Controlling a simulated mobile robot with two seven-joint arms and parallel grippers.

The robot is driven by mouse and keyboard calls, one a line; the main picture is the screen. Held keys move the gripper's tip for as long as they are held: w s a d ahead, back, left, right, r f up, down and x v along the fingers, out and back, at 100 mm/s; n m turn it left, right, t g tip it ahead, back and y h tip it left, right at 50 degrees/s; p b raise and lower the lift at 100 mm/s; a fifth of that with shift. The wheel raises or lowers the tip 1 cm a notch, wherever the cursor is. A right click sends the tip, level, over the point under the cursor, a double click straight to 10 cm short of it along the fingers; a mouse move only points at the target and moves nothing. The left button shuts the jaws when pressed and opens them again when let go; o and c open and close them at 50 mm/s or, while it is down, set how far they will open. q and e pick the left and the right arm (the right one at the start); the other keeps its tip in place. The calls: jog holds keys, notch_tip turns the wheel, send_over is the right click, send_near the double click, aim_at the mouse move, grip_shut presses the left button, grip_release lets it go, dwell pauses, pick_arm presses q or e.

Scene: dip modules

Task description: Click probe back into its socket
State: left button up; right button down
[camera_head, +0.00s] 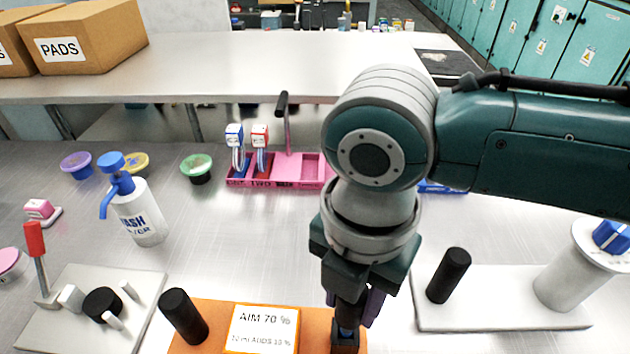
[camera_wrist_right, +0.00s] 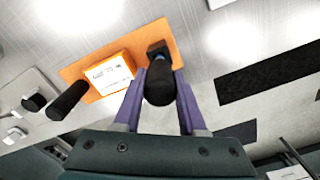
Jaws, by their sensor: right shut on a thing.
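The probe is a black rounded handle (camera_wrist_right: 158,85) between the purple fingers of my right gripper (camera_wrist_right: 158,95). In the head view my right gripper (camera_head: 348,312) points down and hides most of the probe. A small black socket (camera_head: 345,343) stands at the right end of an orange base (camera_head: 213,318); it also shows in the right wrist view (camera_wrist_right: 158,48). A bit of blue shows between the handle and the socket. The probe is at the socket mouth; I cannot tell how deep it sits. My left gripper is not in view.
A card reading "AIM 70 %" (camera_head: 262,327) and a black post (camera_head: 183,316) are on the orange base. A pale plate with a black post (camera_head: 449,275) is at right. A wash bottle (camera_head: 138,210) stands left. A pink tray (camera_head: 297,171) lies behind.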

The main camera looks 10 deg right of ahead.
dwell(0.4)
jog(key=shift+f+b, duration=0.55)
jog(key=shift+f, duration=0.15)
jog(key=shift+f+b, duration=0.5)
jog(key=shift+f, duration=0.15)
dwell(0.4)
jog(key=shift+f+b, duration=0.6)
jog(key=shift+f, duration=0.25)
dwell(0.4)
grip_release()
dwell(0.5)
